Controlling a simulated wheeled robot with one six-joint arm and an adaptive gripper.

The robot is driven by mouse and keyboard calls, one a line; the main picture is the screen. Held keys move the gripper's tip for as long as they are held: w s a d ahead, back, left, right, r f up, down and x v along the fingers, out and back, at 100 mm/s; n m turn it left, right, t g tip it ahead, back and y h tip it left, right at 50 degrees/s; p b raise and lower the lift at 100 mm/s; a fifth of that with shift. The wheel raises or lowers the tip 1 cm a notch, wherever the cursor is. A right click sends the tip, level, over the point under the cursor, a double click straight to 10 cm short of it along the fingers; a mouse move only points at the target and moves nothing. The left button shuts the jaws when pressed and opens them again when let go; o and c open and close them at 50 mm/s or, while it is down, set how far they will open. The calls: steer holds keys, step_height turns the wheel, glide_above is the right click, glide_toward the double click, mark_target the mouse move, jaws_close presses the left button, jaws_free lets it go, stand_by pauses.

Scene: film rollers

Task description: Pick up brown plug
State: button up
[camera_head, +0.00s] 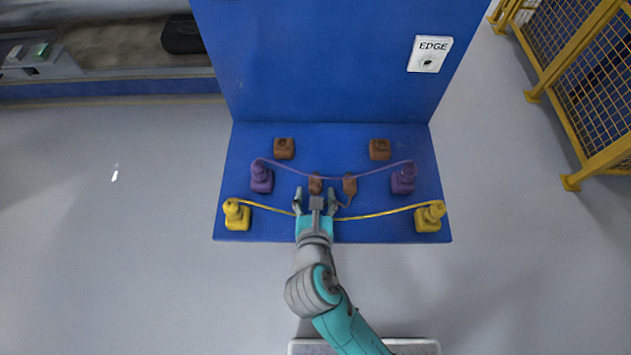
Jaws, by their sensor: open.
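Two small brown plugs lie near the middle of the blue panel. The left brown plug (315,184) is just beyond my gripper, roughly in line with the gap between its fingers. The right brown plug (349,185) is just right of the right finger, with a short brown cord below it. My gripper (315,194) is open, its two fingers spread apart and pointing up the picture. I cannot tell its height above the panel or whether it touches the left plug. My wrist hides part of the yellow cable and the panel's front.
Brown sockets (283,148) (380,149) stand farther back. A purple cable joins purple connectors (262,178) (403,179); a yellow cable joins yellow connectors (236,214) (429,216). A blue upright wall (330,60) with an EDGE plate (430,54) rises behind. A yellow fence (585,85) stands right.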

mark_target(315, 189)
steer(key=shift+x, duration=1.75)
steer(key=c, duration=1.1)
steer(key=shift+r, duration=0.15)
jaws_close()
step_height(315, 189, up, 10)
steer(key=shift+f, duration=0.1)
steer(key=w+a+r+m+t+y, duration=0.1)
steer(key=w+a+r+m+y, duration=0.15)
steer(key=a+r, duration=0.45)
steer(key=w+a+r+m+y, duration=0.1)
steer(key=w+a+r+m, duration=0.2)
steer(key=r, duration=0.7)
steer(key=w+a+r+m+t+y, duration=0.15)
steer(key=a+r+m, duration=0.25)
steer(key=r, duration=0.5)
steer(key=w, duration=0.7)
steer(key=shift+a+g+y, duration=0.15)
steer(key=shift+g+y, duration=0.2)
steer(key=shift+y, duration=0.05)
